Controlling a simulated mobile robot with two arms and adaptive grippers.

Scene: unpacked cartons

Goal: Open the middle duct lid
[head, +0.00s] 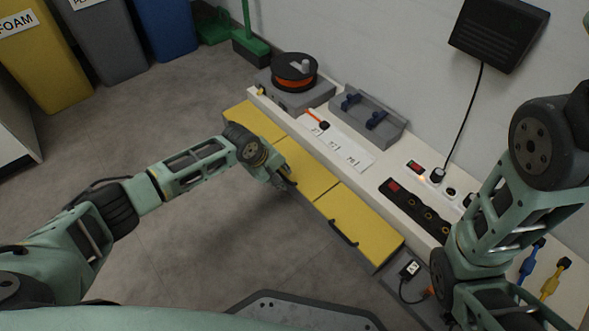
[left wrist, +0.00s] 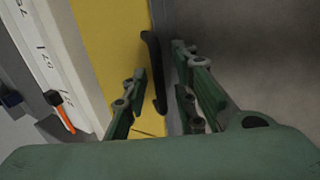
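A row of three yellow duct lids runs along the front of the bench, all lying closed. The middle duct lid (head: 306,168) lies between the far lid (head: 252,122) and the near lid (head: 362,226). My left gripper (head: 281,182) is at the front edge of the middle lid. In the left wrist view, my left gripper (left wrist: 160,62) is open, with one finger on each side of the black handle (left wrist: 153,75) on the yellow lid (left wrist: 112,45). I cannot tell whether the fingers touch the handle. My right gripper is out of view; only my right arm shows.
On the bench behind the lids are an orange spool (head: 294,72), a grey tray (head: 368,120), a white labelled strip (head: 336,140) and a black power strip (head: 415,208). A black box (head: 499,32) hangs on the wall. The floor (head: 190,235) left of the lids is clear.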

